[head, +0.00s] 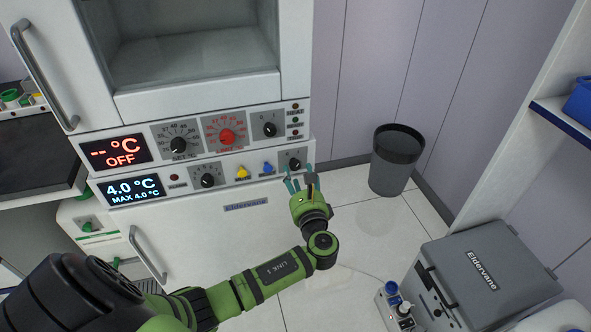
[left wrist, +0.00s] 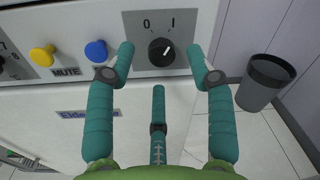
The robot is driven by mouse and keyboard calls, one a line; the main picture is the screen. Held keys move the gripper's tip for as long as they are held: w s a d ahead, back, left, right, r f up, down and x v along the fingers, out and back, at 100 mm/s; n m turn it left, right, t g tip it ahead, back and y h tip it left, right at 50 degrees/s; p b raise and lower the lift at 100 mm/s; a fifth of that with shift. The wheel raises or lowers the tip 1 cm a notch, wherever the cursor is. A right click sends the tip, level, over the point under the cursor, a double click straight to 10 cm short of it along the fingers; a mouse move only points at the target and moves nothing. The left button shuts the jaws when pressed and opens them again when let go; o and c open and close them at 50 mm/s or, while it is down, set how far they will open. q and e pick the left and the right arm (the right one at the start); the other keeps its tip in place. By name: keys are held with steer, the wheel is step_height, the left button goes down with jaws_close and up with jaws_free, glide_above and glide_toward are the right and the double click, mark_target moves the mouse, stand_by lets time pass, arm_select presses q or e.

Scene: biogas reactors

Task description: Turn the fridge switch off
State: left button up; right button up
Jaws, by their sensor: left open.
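The fridge switch is a black rotary knob (head: 295,164) at the right end of the lower control panel. In the left wrist view the knob (left wrist: 161,52) sits under the marks 0 and I, and its white line points up and right, toward the I. The lit fridge display (head: 132,188) reads 4.0 °C, MAX 4.0 °C. My left gripper (head: 301,181) is open just in front of the knob. In the left wrist view its teal fingers (left wrist: 160,68) are spread left, right and below the knob, with no visible grasp. My right gripper is out of view.
A yellow MUTE button (left wrist: 42,55) and a blue button (left wrist: 96,51) lie left of the knob. The upper display (head: 121,150) reads OFF. A dark bin (head: 396,160) stands on the floor at right, and a grey Eldervane box (head: 485,275) is at lower right.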

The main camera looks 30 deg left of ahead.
mark_target(295, 167)
arm_select(q)
steer(key=shift+x, duration=1.25)
steer(key=shift+w+a+f, duration=0.1)
steer(key=shift+w+a, duration=0.25)
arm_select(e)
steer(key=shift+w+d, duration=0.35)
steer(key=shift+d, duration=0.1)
arm_select(q)
steer(key=shift+c, duration=0.4)
jaws_close()
